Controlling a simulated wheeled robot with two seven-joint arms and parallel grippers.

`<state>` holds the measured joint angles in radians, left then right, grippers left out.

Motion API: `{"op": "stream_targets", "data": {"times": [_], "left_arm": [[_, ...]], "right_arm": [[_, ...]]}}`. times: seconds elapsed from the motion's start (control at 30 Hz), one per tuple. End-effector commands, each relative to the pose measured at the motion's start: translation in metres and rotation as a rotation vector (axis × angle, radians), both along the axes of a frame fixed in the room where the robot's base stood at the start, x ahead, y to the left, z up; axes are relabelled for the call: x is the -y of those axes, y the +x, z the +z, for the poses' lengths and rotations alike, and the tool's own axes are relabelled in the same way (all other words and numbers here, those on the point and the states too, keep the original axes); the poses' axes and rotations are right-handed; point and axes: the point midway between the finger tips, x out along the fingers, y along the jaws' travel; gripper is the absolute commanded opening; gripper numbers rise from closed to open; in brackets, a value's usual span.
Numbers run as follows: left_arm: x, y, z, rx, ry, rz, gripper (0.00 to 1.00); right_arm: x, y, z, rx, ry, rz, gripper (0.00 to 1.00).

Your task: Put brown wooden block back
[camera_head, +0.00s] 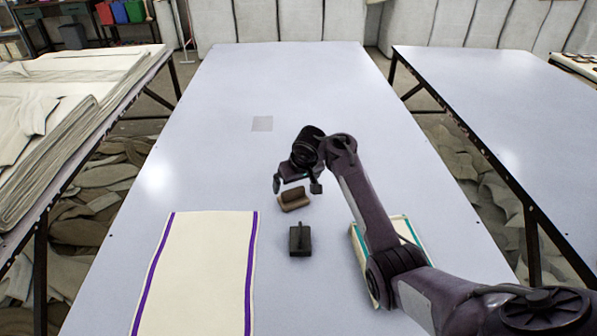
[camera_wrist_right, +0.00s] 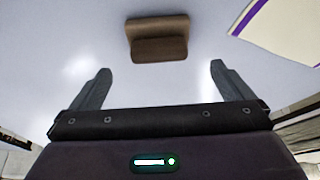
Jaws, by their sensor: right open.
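The brown wooden block (camera_head: 293,200) lies on the middle of the long pale table in the head view. It also shows in the right wrist view (camera_wrist_right: 157,40), ahead of the fingers and midway between them. My right gripper (camera_head: 297,187) is open and empty. In the head view it is at the block's far side, with its fingers apart; in the right wrist view (camera_wrist_right: 160,82) a gap shows between the fingertips and the block. My left gripper is not in view.
A dark block with a handle (camera_head: 300,240) sits just in front of the brown block. A cream cloth with purple stripes (camera_head: 200,275) lies at the front left. A cloth with green edging (camera_head: 413,232) is partly behind my right arm.

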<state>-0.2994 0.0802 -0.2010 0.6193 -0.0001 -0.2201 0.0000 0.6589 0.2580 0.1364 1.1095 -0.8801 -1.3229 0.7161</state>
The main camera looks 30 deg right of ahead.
Motion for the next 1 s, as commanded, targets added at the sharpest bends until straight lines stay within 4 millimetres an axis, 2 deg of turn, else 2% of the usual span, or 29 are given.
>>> {"op": "stream_targets", "data": {"times": [0.03, 0.2, 0.83, 0.93, 1.0], "left_arm": [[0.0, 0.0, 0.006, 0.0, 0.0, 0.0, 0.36], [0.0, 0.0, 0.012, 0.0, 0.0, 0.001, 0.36], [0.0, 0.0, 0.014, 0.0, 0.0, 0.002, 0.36], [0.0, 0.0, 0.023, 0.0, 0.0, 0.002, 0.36], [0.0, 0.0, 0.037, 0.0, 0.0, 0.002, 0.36]], "right_arm": [[0.0, -0.004, 0.012, 0.002, 0.002, -0.002, 1.0], [-0.001, -0.012, 0.031, 0.0, 0.001, -0.001, 1.0], [0.0, -0.016, 0.036, -0.001, -0.001, -0.002, 1.0], [0.0, -0.015, 0.046, 0.0, -0.001, -0.002, 1.0], [0.0, -0.015, 0.06, 0.0, -0.001, -0.002, 1.0]]}}
